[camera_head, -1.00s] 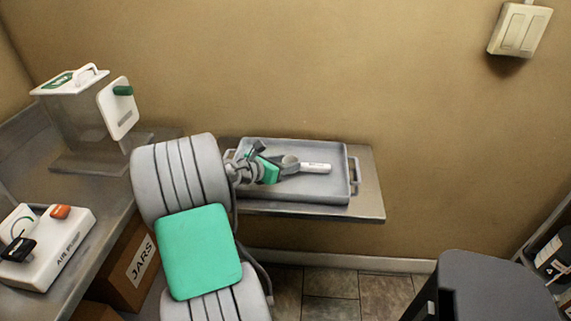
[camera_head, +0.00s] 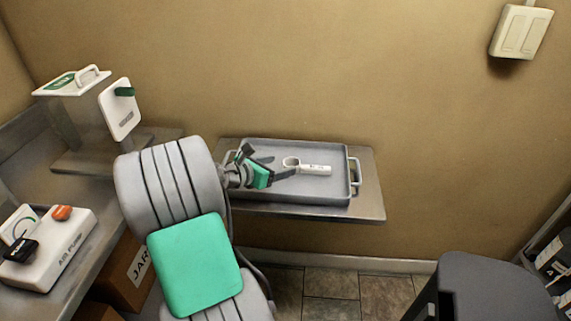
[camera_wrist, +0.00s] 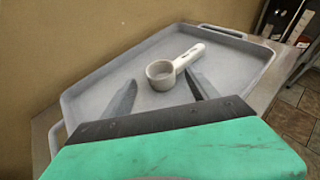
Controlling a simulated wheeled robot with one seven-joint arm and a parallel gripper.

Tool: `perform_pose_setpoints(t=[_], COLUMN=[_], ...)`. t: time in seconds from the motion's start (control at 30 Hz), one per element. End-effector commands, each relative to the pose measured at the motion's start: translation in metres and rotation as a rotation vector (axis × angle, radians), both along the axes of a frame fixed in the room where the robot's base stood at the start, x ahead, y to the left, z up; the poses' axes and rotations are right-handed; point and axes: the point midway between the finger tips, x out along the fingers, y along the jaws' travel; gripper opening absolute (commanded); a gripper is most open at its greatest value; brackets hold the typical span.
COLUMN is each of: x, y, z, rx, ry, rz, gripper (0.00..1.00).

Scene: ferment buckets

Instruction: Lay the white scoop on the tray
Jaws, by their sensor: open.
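The white scoop (camera_head: 315,169) lies in the grey tray (camera_head: 300,197), its round cup toward my gripper and its handle pointing right in the head view. In the wrist view the scoop (camera_wrist: 172,68) rests on the bare floor of the tray (camera_wrist: 75,93), its handle pointing away to the upper right. My gripper (camera_head: 283,166) is open and empty over the left part of the tray. In the wrist view its two fingers (camera_wrist: 160,90) are spread wide, with the scoop's cup ahead between the tips and not touching them.
The tray sits on a metal wall shelf (camera_head: 370,195). At left, a counter holds a clear box with a white lid (camera_head: 75,80) and a white air pump (camera_head: 48,250). A cardboard box (camera_head: 128,280) stands below. A dark grey bin (camera_head: 490,285) stands at lower right.

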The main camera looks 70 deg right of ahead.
Motion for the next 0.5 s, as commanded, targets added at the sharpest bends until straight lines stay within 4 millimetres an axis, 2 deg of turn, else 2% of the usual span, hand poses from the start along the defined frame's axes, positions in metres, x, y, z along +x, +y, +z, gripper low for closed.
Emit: perform_pose_setpoints(t=[0.1, 0.2, 0.3, 0.5], x=[0.014, 0.022, 0.028, 0.033], y=[0.027, 0.047, 0.06, 0.069], z=[0.015, 0.023, 0.028, 0.029], rx=[-0.001, -0.002, 0.0, 0.001], ry=[-0.001, -0.001, 0.0, -0.025], rz=[0.007, 0.005, 0.003, 0.0], gripper=[0.69, 0.69, 0.69, 0.69])
